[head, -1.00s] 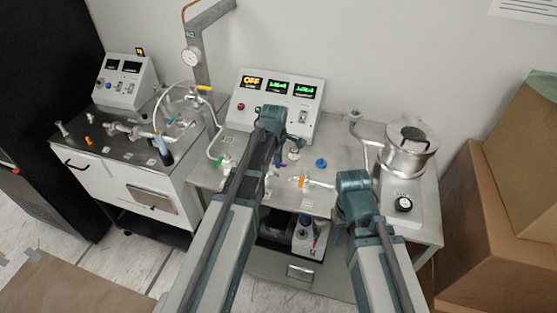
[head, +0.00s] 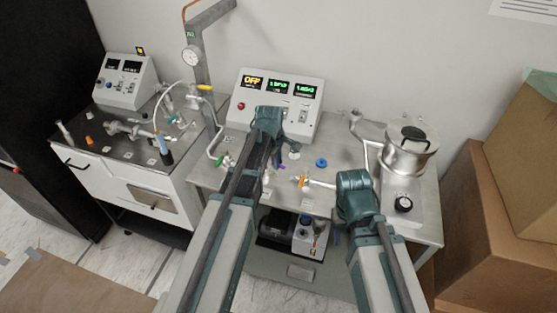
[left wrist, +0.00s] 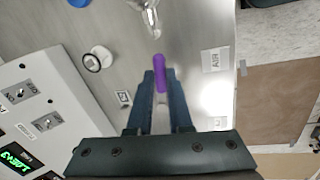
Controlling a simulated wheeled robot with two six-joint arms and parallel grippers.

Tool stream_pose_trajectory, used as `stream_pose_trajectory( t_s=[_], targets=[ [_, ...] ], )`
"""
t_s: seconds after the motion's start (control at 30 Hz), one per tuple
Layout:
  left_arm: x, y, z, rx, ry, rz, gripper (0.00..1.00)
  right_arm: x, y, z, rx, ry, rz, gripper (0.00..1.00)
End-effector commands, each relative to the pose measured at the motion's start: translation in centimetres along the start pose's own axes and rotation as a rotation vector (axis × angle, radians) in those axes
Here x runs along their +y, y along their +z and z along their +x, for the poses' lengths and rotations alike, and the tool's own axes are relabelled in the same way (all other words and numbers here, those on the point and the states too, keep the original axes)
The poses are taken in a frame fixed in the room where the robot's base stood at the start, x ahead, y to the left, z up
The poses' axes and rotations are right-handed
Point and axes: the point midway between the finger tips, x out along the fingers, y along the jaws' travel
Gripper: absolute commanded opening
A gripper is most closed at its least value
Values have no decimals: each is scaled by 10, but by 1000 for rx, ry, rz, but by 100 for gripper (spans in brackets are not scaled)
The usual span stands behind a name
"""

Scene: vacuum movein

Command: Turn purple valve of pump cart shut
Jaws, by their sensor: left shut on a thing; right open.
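In the left wrist view, the purple valve handle (left wrist: 159,73) is a short rounded bar. My left gripper (left wrist: 159,88) is shut on it, with a dark finger on either side and the handle's far end sticking out past the tips. A shiny metal pipe fitting (left wrist: 148,18) lies just beyond the handle. In the head view, a small bit of the purple handle (head: 281,166) shows beside my left arm, which hides my left fingers. The pump cart (head: 325,206) has a grey metal top. My right arm's wrist is over its front edge; its open gripper is mostly hidden.
A control box (head: 276,100) with lit displays stands at the cart's back, one reading OFF. An orange handle (head: 304,183), a blue knob (head: 321,163) and a green handle (head: 222,162) are nearby. A lidded metal pot (head: 408,150) stands right; cardboard boxes (head: 500,200) lie beyond.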

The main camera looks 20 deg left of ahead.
Motion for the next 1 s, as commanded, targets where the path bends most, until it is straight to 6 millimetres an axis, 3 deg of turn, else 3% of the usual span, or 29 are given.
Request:
stream_pose_trajectory(
  t_s=[1.0],
  targets=[
    [-41, -29, -8, -188, 0, 937, 0, 0, 0, 0, 0, 0, 0, 44]
  ],
)
